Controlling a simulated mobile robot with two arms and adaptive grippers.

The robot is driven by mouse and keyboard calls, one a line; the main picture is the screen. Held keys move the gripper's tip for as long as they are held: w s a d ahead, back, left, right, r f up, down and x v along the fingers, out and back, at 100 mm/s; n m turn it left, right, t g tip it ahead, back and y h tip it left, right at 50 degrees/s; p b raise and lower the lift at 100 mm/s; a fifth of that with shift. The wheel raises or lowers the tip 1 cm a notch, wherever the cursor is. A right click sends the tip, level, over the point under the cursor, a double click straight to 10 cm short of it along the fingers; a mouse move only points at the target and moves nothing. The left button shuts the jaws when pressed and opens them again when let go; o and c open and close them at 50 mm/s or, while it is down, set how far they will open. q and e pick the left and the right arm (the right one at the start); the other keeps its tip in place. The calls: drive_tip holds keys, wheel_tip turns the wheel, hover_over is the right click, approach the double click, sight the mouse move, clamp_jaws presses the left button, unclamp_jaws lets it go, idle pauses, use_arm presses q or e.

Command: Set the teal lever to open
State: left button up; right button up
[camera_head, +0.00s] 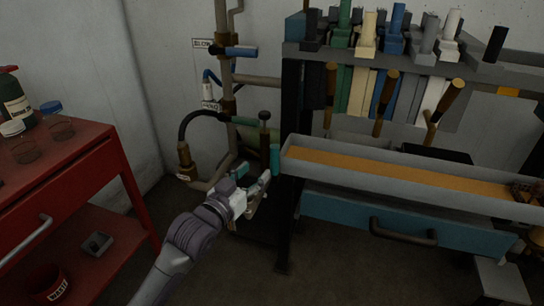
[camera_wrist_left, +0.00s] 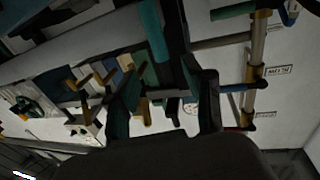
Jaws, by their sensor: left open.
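A teal lever (camera_head: 239,169) shows low beside the pipework, just left of and behind my left gripper (camera_head: 262,188) in the head view. The gripper's fingers are apart and I see nothing held between them. Part of the lever's area is hidden by my wrist. In the left wrist view the two dark fingers of my left gripper (camera_wrist_left: 165,105) stand spread. My right gripper is not in view.
A blue-handled valve (camera_head: 240,51) and a green handle (camera_head: 243,121) sit higher on the pipes. A black hose ends at a brass fitting (camera_head: 185,155). A workbench with a long tray (camera_head: 300,163) and blue drawer (camera_head: 340,213) stands right; a red cart (camera_head: 90,160) stands left.

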sight(272, 155)
use_arm(q)
drive_tip(key=b+x, duration=0.1)
drive_tip(key=x, duration=0.8)
drive_tip(key=shift+w+d+f, duration=0.1)
drive_tip(key=shift+w+d, duration=0.1)
drive_tip(key=shift+w, duration=0.1)
drive_tip(key=shift+w+d, duration=0.25)
drive_tip(key=shift+w, duration=0.15)
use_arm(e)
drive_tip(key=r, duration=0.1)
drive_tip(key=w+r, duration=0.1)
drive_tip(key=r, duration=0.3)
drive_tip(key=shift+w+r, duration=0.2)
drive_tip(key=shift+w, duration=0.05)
use_arm(q)
clamp_jaws()
